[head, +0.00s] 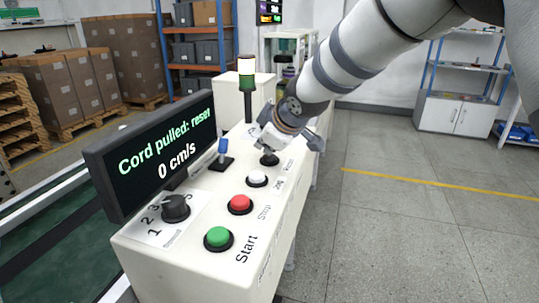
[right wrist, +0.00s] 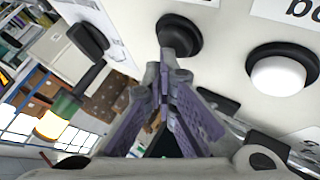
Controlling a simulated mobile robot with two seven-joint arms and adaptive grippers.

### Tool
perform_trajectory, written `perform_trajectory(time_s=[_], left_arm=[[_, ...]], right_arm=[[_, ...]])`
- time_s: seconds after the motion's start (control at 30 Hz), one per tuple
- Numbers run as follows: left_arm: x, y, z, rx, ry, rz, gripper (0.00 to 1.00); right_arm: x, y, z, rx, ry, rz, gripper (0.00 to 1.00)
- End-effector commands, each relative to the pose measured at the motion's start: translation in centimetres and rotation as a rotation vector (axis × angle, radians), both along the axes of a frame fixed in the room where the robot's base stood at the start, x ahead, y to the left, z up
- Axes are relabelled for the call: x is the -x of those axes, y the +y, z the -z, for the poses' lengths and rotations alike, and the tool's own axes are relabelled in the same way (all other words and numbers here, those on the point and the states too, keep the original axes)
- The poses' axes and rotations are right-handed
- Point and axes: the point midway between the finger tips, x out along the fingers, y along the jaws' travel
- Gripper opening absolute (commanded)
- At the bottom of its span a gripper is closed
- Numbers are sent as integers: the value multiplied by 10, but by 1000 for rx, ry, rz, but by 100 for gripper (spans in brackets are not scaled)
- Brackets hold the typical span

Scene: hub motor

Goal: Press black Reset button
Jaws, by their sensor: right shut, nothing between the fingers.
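The black Reset button (head: 269,160) sits on the sloped white control panel (head: 203,200), at the far end of the row of buttons. It also shows in the right wrist view (right wrist: 190,28). My right gripper (head: 271,147) is shut and empty, pointing down at the black button. In the right wrist view its closed fingertips (right wrist: 177,50) overlap the lower part of the button. I cannot tell whether they touch it or whether it is pushed in. The display screen (head: 160,150) reads "Cord pulled: reset" and "0 cm/s". My left gripper is not in view.
A white button (head: 257,180), a red Stop button (head: 240,203) and a green Start button (head: 218,238) line the panel nearer me. A blue-handled lever (head: 223,147), a black dial (head: 175,208) and a signal light (head: 246,67) stand nearby. Floor at right is clear.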

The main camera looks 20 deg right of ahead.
Motion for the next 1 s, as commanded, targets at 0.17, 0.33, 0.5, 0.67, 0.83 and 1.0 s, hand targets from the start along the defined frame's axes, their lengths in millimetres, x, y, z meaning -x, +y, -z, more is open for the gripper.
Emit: perform_trajectory(time_s=[0.17, 0.33, 0.5, 0.67, 0.83, 1.0], left_arm=[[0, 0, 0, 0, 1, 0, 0], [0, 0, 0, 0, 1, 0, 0], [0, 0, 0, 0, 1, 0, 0], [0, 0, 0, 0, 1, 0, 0], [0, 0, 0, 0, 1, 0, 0], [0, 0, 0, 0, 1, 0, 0]], right_arm=[[0, 0, 4, 1, 3, 1, 0], [1, 0, 6, 1, 5, 1, 0], [1, 0, 7, 1, 5, 1, 0], [1, 0, 6, 0, 5, 1, 0], [0, 0, -1, 0, 3, 1, 0], [0, 0, -12, -1, 2, 0, 0]])
